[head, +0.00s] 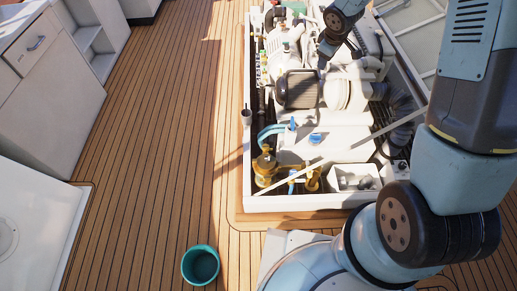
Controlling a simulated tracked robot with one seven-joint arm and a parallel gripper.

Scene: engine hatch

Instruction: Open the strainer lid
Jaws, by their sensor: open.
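A brass-coloured strainer (264,168) stands upright in the front left corner of the engine hatch. Its lid (266,154) is on top and looks closed, though the detail is small. My gripper (322,62) is at the top of the head view, pointing down over the engine. It is well behind and to the right of the strainer, apart from the lid. It is open, and I see nothing held in it. Its fingers are small and dark here.
A white hatch frame (285,202) surrounds the engine (300,90). A pale bar (390,128) slants across the opening. A second brass fitting (312,180) and a white box (354,178) are right of the strainer. A teal bucket (200,265) stands on clear deck.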

